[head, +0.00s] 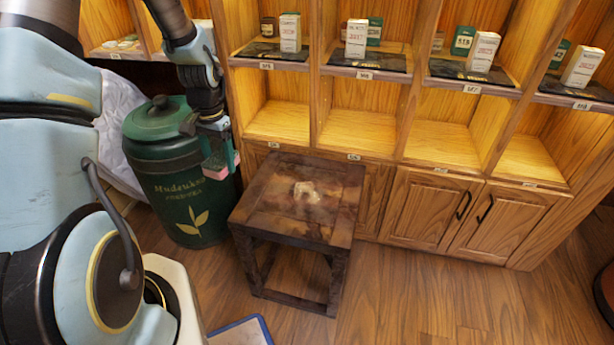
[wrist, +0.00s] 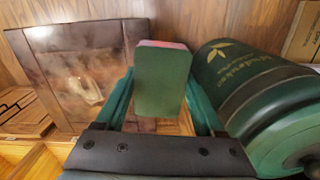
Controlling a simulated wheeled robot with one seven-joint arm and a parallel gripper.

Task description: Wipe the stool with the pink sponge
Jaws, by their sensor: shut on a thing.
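The dark wooden stool (head: 265,213) stands in front of the shelf cabinet, with a pale, wet-looking smear (head: 305,192) on its top. The stool also shows in the wrist view (wrist: 53,52), at the left. My gripper (head: 221,155) is shut on the pink sponge (head: 216,172), which has a green side. In the wrist view the sponge's green face (wrist: 162,82) fills the space between the fingers, with a thin pink edge at its far end. The sponge is held in the air to the left of the stool, apart from its top.
A green tea canister (head: 180,190) with a lid stands left of the stool, close to my gripper. Behind are wooden shelves (head: 360,130) with small boxes on dark mats, and cabinet doors (head: 425,208) below. The floor right of the stool is clear.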

